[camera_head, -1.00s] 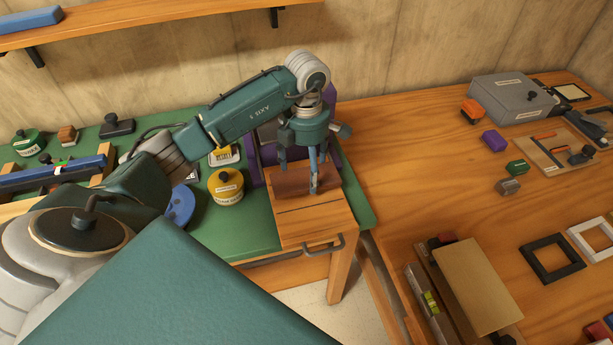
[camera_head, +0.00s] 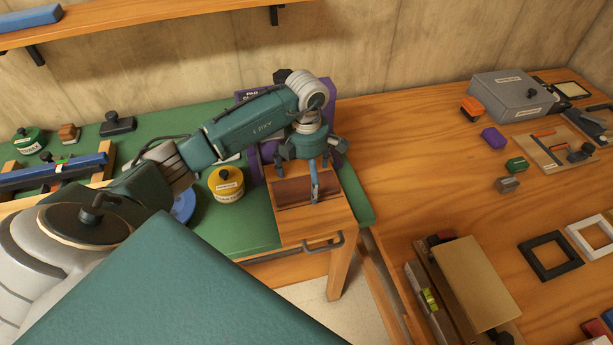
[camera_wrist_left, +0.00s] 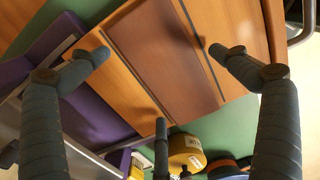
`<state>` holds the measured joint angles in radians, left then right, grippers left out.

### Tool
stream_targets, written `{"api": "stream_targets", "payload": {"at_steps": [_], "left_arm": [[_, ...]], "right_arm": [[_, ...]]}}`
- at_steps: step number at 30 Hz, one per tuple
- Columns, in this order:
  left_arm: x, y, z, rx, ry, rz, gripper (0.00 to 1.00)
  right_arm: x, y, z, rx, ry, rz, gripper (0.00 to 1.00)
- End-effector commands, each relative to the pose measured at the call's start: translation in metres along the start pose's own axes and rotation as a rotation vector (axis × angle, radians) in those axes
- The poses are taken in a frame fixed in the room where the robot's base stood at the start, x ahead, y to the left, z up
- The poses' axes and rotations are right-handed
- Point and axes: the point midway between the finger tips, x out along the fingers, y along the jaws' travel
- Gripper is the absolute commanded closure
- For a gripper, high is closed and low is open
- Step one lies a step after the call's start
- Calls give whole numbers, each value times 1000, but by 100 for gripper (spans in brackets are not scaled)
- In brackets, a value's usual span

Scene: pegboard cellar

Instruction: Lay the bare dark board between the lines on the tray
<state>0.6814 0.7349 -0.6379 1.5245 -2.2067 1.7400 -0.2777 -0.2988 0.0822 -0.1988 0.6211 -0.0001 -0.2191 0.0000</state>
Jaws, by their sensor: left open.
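The bare dark board (camera_head: 291,191) is a reddish-brown flat piece lying on the orange wooden tray (camera_head: 300,230). In the left wrist view the board (camera_wrist_left: 165,60) lies flat between two dark lines on the tray (camera_wrist_left: 240,40), roughly parallel to them. My left gripper (camera_head: 315,185) is directly over the board's right part, pointing down. Its fingers are spread and empty in the left wrist view (camera_wrist_left: 160,85), with no finger pair closed on the board. The fingers hide part of the board in the head view. My right gripper is not in view.
A yellow round tin (camera_head: 227,187) and a blue disc (camera_head: 184,206) are left of the tray. A purple object (camera_head: 254,165) stands close behind it. A metal handle (camera_head: 325,244) is at its front edge.

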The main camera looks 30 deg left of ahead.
Motion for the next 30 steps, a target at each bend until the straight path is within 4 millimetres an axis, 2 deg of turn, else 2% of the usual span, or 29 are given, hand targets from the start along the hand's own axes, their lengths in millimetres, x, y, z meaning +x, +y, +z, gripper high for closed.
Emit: {"api": "stream_targets", "payload": {"at_steps": [5, 7, 11, 21, 25, 30], "left_arm": [[-5, 0, 0, 0, -1, 0, 1], [-9, 1, 1, 0, -4, 3, 1], [-31, 2, 1, 1, -4, 6, 1], [-101, 1, 1, 0, -3, 3, 1], [-116, 1, 1, 0, -2, 1, 1], [-123, 0, 0, 0, -1, 0, 1]], "right_arm": [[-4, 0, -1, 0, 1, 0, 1], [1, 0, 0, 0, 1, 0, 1], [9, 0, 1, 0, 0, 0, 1], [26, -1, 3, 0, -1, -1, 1], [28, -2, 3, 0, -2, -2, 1], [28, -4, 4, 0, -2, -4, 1]]}}
